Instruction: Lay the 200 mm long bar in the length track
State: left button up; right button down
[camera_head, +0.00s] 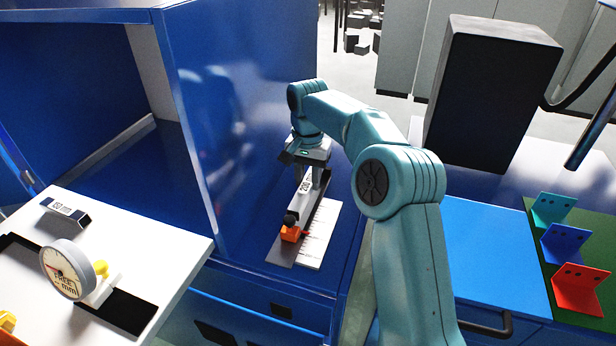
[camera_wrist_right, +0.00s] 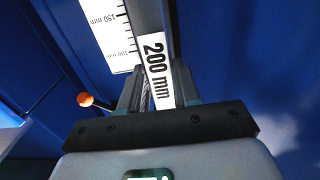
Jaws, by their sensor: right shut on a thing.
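The 200 mm bar (camera_head: 306,184) is grey with a white label. My right gripper (camera_head: 318,178) is shut on it, and the wrist view shows the fingers (camera_wrist_right: 156,88) on either side of the labelled bar (camera_wrist_right: 157,68). The length track (camera_head: 317,247) has a white scale plate and an orange block (camera_head: 290,235) with a black knob at its near end. The bar lines up lengthwise with the track, beside the scale (camera_wrist_right: 115,35). I cannot tell whether it touches the track bed. My left gripper is not in view.
A blue cabinet wall (camera_head: 238,110) stands close on the left of the track. A white table (camera_head: 150,240) at left carries a dial gauge (camera_head: 68,270) and a 50 mm block (camera_head: 65,211). Coloured angle brackets (camera_head: 565,243) stand on a green mat at right.

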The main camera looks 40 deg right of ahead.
jog(key=shift+f+b, duration=1.05)
jog(key=shift+f, duration=0.8)
dwell(1.1)
jog(key=c, duration=0.7)
grip_release()
jog(key=shift+c, duration=0.2)
notch_tip(320, 180, up, 8)
jog(key=shift+r+p, duration=0.25)
jog(key=shift+p, duration=0.4)
notch_tip(320, 180, up, 8)
jog(key=p, duration=0.4)
jog(key=shift+f, duration=0.1)
